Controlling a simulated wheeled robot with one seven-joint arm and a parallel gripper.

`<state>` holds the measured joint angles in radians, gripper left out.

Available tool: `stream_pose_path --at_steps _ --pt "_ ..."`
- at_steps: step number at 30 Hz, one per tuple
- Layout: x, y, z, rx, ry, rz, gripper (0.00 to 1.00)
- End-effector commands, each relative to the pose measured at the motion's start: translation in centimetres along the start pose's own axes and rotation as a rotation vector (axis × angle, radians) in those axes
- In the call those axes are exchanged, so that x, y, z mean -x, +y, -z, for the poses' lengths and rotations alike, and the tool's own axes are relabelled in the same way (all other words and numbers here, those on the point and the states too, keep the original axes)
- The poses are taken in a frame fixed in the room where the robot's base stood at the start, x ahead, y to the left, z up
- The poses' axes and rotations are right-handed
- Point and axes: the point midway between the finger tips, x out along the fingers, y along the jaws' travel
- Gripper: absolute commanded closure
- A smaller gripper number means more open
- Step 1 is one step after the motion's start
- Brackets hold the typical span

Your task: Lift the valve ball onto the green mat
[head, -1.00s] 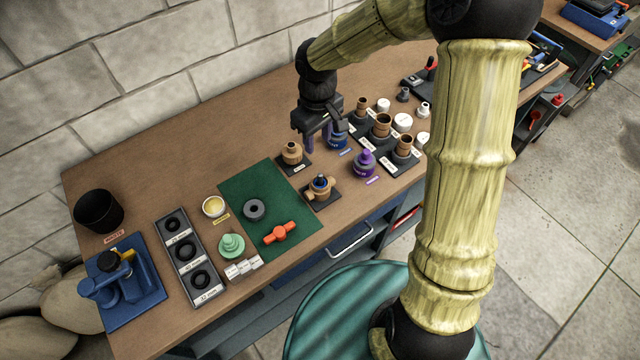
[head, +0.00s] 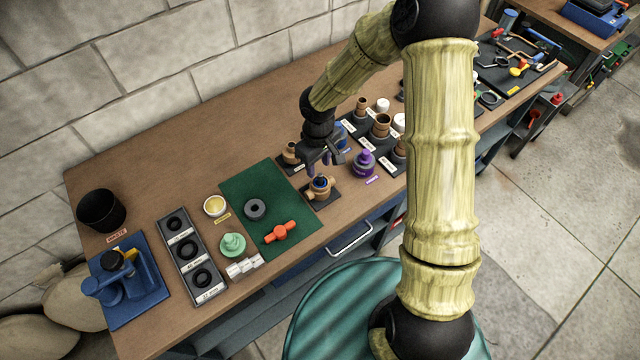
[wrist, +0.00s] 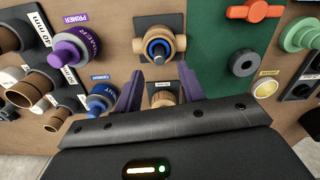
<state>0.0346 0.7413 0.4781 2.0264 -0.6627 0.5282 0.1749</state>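The green mat (head: 291,206) lies on the bench with a dark grey ring (head: 254,209) and an orange handle (head: 280,232) on it. Right of the mat, a tan valve body (head: 319,188) sits on a dark plate. In the wrist view the valve body (wrist: 158,47) shows a blue ring with a dark centre; I cannot tell whether that centre is the valve ball. My gripper (head: 322,168) hangs just above and behind the valve body. In the wrist view its purple fingers (wrist: 160,84) are apart with nothing held, and a tan fitting (wrist: 163,93) shows between them, lower down.
A purple primer can (head: 363,163) and a blue cement can (wrist: 101,99) stand close by. Brown pipe fittings (head: 381,127) are beyond. Left of the mat are a green fitting (head: 232,245), a yellow-filled dish (head: 215,206) and a black tray (head: 165,232).

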Motion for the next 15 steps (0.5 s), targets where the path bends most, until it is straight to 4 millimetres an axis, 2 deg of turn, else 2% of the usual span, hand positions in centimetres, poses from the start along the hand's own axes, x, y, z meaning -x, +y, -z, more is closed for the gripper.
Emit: stream_pose_path --at_steps 9,15 --pt "-4.1 -0.2 -0.7 0.002 -0.004 0.003 0.61" --pt "-4.8 -0.1 -0.6 0.0 -0.001 0.001 0.61"
